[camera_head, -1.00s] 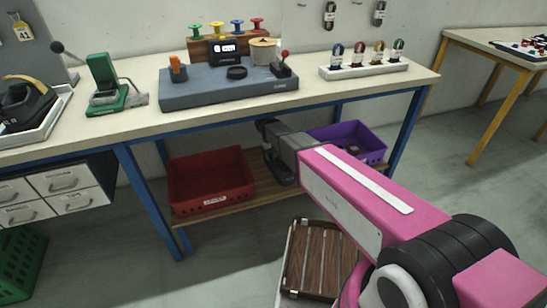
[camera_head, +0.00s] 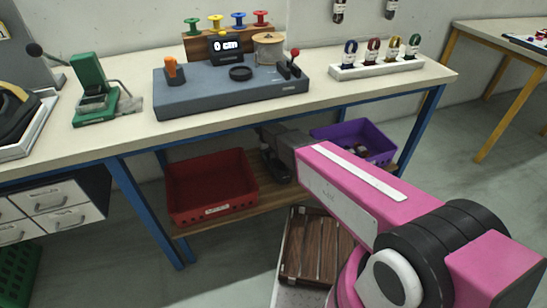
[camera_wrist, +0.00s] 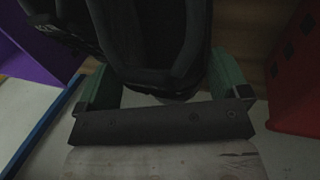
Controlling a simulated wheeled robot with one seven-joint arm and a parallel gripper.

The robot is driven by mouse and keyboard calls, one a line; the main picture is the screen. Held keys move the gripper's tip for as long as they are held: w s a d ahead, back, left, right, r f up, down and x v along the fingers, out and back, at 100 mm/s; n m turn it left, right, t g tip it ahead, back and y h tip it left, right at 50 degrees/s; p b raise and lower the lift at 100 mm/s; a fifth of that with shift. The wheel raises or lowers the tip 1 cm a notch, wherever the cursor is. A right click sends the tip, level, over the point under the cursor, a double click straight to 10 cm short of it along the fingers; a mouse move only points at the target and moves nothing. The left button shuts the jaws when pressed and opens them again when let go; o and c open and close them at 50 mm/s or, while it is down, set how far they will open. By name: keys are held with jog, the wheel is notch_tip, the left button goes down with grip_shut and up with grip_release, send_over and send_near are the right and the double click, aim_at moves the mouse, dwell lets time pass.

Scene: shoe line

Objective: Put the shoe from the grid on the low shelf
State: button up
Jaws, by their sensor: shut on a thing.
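A black shoe (camera_wrist: 150,40) fills the upper middle of the wrist view. My gripper (camera_wrist: 165,90) is shut on it, with one green finger on each side. The low shelf (camera_head: 240,203) is the wooden board under the workbench. In the head view my gripper (camera_head: 278,160) is at this shelf, between the red crate and the purple crate. There it is partly covered by my pink arm. The wrist view shows brown wood behind the shoe, but whether the sole touches it I cannot tell.
On the low shelf a red crate (camera_head: 211,187) stands to the left and a purple crate (camera_head: 354,138) to the right, with a narrow gap between. The bench top (camera_head: 135,85) lies above the arm. Blue legs (camera_head: 148,215) frame the shelf.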

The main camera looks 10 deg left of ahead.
notch_tip(320, 180, down, 4)
jog(key=shift+r, duration=0.25)
jog(key=o, duration=1.2)
jog(key=shift+f, duration=0.1)
jog(key=shift+c, duration=0.2)
jog(key=v, duration=0.7)
jog(key=shift+s+a+r, duration=0.1)
jog(key=shift+r, duration=0.3)
jog(key=s+d+r+m+y, duration=0.1)
jog(key=s+d+r+m, duration=0.1)
jog(key=d, duration=1.1)
jog(key=s+d+r+m+g+y, duration=0.1)
jog(key=s+d+r, duration=0.3)
jog(key=d, duration=0.9)
jog(key=s+d+r+m, duration=0.3)
jog(key=s+d, duration=0.4)
jog(key=d, duration=0.6)
jog(key=shift+d+m+g+y, duration=0.3)
jog(key=shift+d+g+y, duration=0.1)
